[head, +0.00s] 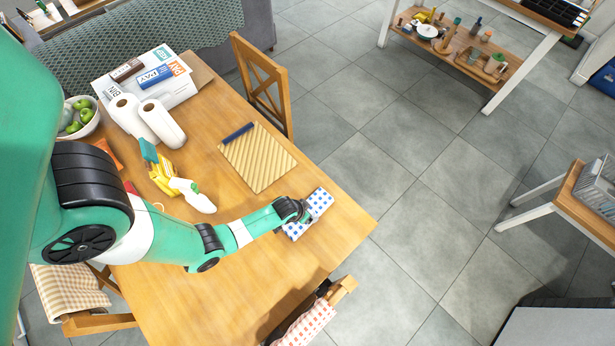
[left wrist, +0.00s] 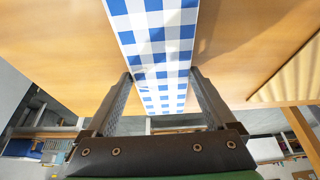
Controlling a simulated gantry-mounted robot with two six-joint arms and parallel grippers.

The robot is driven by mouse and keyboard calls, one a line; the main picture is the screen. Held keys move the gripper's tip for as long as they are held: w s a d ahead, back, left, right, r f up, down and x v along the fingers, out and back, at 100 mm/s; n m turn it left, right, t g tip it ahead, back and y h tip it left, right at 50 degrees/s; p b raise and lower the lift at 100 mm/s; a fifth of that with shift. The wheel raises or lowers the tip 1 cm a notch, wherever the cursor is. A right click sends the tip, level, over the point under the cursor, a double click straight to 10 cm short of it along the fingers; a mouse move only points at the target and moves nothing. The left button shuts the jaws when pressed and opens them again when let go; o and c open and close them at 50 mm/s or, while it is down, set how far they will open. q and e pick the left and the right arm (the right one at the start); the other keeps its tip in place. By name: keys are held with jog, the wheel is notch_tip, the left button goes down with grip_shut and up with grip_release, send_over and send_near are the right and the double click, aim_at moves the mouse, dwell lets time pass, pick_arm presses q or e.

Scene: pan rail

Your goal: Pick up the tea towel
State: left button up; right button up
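A folded blue-and-white checked tea towel (head: 320,200) lies on the wooden table near its right corner. In the left wrist view the towel (left wrist: 158,45) runs lengthwise between my fingers. My left gripper (head: 300,216) is over the towel and hides its middle. In the left wrist view my left gripper (left wrist: 161,75) has its two fingers spread, one at each long side of the towel. I cannot tell whether the fingertips touch it. My right gripper is not in view.
A ridged wooden board (head: 257,160) with a dark blue bar lies behind the towel. Chairs (head: 262,85) flank the table (head: 200,300). A red-checked cloth (head: 303,327) hangs at the front chair.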

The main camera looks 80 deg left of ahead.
pick_arm(q)
jog(key=c, duration=0.5)
jog(key=shift+c, duration=0.2)
jog(key=shift+r+p, duration=0.3)
jog(key=shift+r, duration=0.3)
jog(key=s+a+r+p, duration=0.1)
jog(key=s+r+p, duration=0.7)
jog(key=s+r, duration=0.4)
jog(key=shift+s+a, duration=0.15)
jog(key=shift+s, duration=0.85)
